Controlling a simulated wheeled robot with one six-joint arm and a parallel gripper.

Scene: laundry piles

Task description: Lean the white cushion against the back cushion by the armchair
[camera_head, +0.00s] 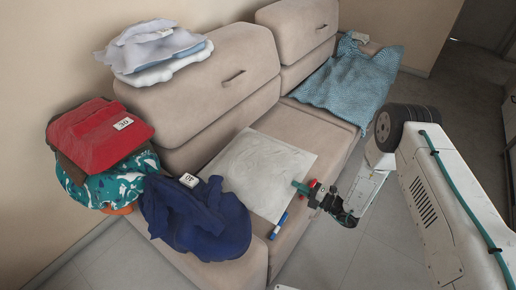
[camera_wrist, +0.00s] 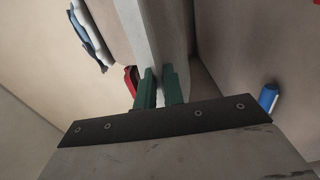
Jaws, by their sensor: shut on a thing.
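The white cushion (camera_head: 258,172), a flat square, is over the beige sofa seat in front of the near back cushion (camera_head: 215,88). I cannot tell how much of it rests on the seat. My gripper (camera_head: 303,188) is at its right edge, with green fingers shut on it. In the wrist view my gripper (camera_wrist: 158,90) has its two green fingers on the pale edge of the white cushion (camera_wrist: 158,35). A farther back cushion (camera_head: 297,35) stands beyond. I cannot make out a separate armchair.
A navy garment (camera_head: 198,218) lies at the seat's near end. A red bag (camera_head: 100,135) tops a teal patterned pile (camera_head: 112,185) at left. White folded clothes (camera_head: 155,50) lie on the near back cushion. A blue blanket (camera_head: 347,82) covers the far seat. A blue object (camera_head: 278,226) is at the front edge.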

